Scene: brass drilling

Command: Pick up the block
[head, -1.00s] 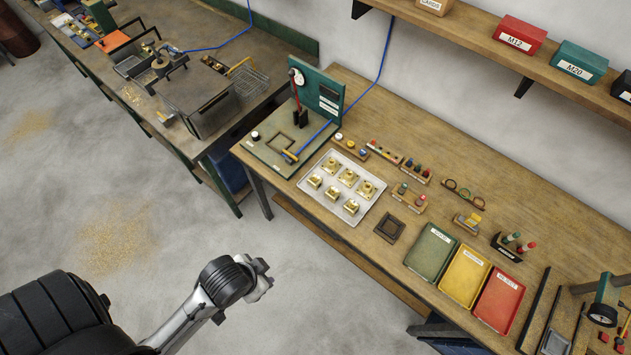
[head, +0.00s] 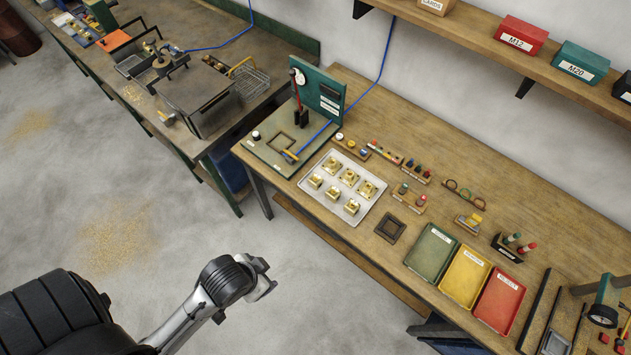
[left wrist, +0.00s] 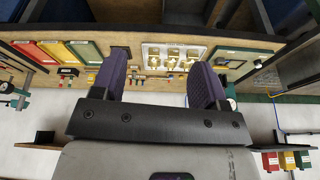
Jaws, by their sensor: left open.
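Several brass blocks (head: 348,177) sit in two rows on a white tray (head: 371,217) on the wooden bench. In the left wrist view the tray (left wrist: 147,52) with its brass blocks (left wrist: 172,64) shows beyond the fingers. My left gripper (head: 268,277) is in the air over the floor, in front of the bench and well apart from the blocks. In the left wrist view its two dark purple fingers (left wrist: 160,82) are spread apart with nothing between them. My right gripper is not in view.
A green fixture (head: 328,100) with a base plate stands left of the tray. Right of it are a small dark square holder (head: 390,228) and green (head: 431,251), yellow (head: 465,276) and red (head: 499,300) trays. Small racks stand behind. A shelf (head: 470,38) with boxes hangs above.

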